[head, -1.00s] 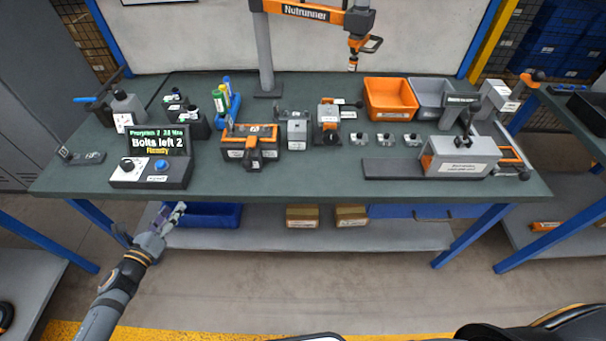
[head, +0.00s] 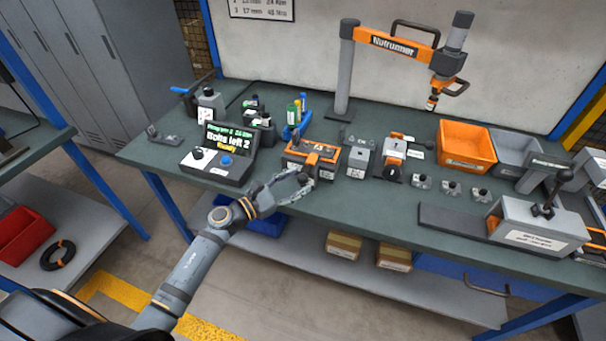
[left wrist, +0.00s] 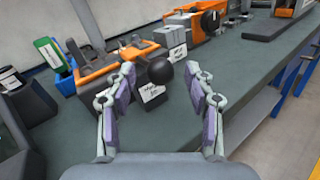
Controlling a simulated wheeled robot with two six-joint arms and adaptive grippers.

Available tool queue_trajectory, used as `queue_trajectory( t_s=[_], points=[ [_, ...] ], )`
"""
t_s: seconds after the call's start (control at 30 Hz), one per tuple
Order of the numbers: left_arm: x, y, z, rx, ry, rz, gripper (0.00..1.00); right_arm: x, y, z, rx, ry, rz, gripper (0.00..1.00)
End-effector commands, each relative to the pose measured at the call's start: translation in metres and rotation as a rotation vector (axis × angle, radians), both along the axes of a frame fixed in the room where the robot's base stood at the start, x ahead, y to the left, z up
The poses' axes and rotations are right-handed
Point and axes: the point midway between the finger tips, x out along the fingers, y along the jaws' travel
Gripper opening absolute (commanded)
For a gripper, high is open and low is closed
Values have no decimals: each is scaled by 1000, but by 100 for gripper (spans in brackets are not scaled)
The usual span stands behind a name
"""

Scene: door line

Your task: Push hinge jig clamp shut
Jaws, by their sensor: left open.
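The hinge jig (head: 312,152) is a grey block with an orange frame near the front edge of the bench. My left gripper (head: 301,183) is open at the jig's front. In the left wrist view its two fingers (left wrist: 160,88) stand on either side of the knob, with gaps on both sides. I cannot tell whether the knob lies between the fingertips or just beyond them. My right gripper is out of view.
A control box (head: 218,164) with a lit screen stands left of the jig. A grey block (head: 358,160) and an orange-topped fixture (head: 393,160) stand to its right. Bottles in a blue holder (head: 292,128) are behind. The bench front between jig and black rail (head: 455,228) is clear.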

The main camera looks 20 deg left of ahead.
Motion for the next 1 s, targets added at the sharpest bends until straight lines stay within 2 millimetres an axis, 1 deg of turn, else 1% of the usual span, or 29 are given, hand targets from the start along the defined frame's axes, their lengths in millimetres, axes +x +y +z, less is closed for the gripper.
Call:
queue_trajectory(
  t_s=[0.03,0.1,0.2,0.5,0.57,0.9,1.0],
  points=[
    [7,-5,4,-5,0,0,54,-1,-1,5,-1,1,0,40],
    [15,-10,2,-3,-1,2,54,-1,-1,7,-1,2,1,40],
    [20,-15,1,-1,1,0,54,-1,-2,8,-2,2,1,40],
    [22,-16,-1,1,0,-1,54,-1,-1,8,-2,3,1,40],
    [22,-16,-1,1,0,-1,47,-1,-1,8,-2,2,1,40],
    [22,-17,-2,1,3,-3,0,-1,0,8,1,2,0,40],
    [21,-17,-2,1,3,-4,0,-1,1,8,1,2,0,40]
  ],
)
